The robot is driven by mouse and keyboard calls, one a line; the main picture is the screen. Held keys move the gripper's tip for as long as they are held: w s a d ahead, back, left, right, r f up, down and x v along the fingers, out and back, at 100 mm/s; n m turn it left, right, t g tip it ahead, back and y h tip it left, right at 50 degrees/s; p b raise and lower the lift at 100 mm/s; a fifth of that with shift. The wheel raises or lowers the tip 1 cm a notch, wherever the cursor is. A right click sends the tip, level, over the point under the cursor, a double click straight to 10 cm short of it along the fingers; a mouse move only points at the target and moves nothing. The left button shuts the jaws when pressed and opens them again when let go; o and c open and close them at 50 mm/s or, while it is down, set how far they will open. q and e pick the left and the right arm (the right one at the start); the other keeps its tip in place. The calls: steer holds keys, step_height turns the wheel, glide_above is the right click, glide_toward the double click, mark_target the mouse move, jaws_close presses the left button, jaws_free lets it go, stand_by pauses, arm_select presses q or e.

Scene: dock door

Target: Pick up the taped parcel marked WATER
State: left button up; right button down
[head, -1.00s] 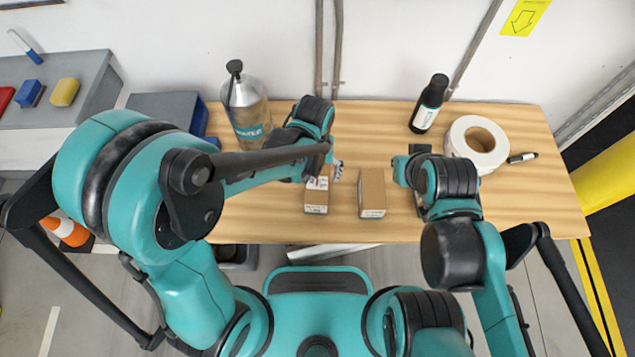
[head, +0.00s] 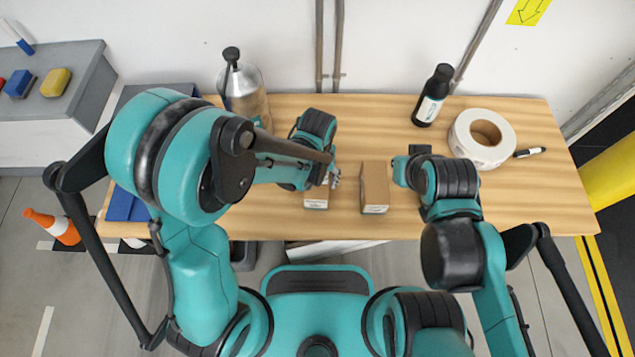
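Two small brown parcels lie on the wooden bench. The left parcel (head: 316,201) is largely hidden by my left gripper; only its pale front end shows. The right parcel (head: 375,188) is in full view, with a pale label on its front. I cannot read WATER on either. My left gripper (head: 335,178) is over the left parcel's far right part; I cannot tell if it touches, or whether its fingers are open. My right gripper (head: 400,170) is just right of the right parcel, apart from it, its fingers mostly hidden by the wrist.
A large metal bottle (head: 247,95) stands at the back left. A dark bottle (head: 433,97), a white tape roll (head: 497,155) and a marker (head: 530,152) are at the right. A blue folder or flap (head: 126,204) is at the bench's left end. The front middle is clear.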

arm_select(q)
steer(key=c, duration=0.9)
steer(key=shift+r, duration=0.1)
